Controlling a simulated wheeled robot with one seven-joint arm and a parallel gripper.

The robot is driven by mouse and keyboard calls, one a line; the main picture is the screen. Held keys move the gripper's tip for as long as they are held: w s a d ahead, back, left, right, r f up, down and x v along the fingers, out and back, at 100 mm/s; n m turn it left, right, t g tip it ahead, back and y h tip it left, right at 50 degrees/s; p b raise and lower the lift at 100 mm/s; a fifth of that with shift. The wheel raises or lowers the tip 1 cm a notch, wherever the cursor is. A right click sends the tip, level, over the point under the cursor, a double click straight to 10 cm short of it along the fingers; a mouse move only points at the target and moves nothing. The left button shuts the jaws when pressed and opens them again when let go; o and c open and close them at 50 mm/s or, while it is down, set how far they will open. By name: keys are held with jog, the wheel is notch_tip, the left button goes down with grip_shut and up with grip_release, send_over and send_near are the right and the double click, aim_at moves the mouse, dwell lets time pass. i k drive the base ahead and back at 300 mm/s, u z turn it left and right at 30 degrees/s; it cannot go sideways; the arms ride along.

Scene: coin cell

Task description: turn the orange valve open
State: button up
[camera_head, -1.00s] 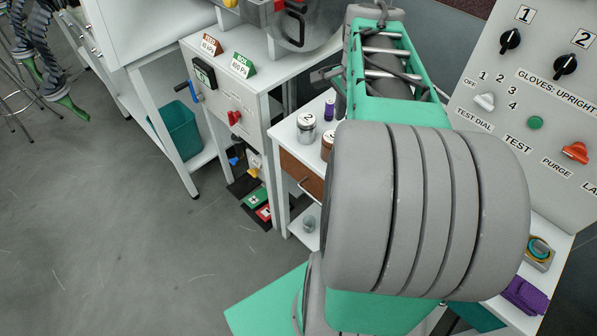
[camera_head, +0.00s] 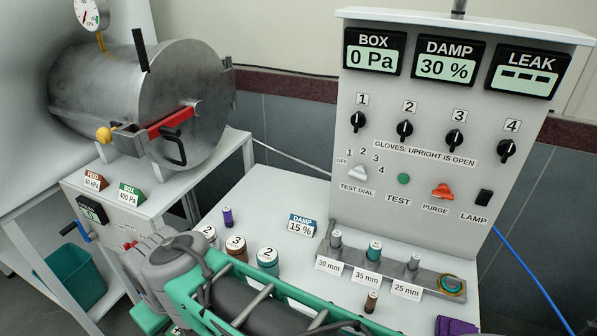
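The orange valve (camera_head: 443,191) is a small handle on the front of the upright grey panel (camera_head: 400,217), above the label PURGE. Its handle looks roughly crosswise, but it is too small to tell its exact angle. Nothing touches it. Part of my arm crosses the bottom of the view, below and to the left of the valve. My gripper's fingers do not show.
Black knobs, a green TEST button (camera_head: 404,179) and a LAMP switch (camera_head: 484,198) surround the valve. A metal chamber (camera_head: 180,85) stands at left. Open air lies before the panel.

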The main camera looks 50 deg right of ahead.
aim_at(443, 192)
jog(key=u, duration=0.05)
jog(key=k, duration=0.85)
jog(key=u, duration=0.95)
jog(key=i, duration=1)
jog(key=z, duration=3.65)
jog(key=i, duration=0.5)
jog(key=z, duration=0.1)
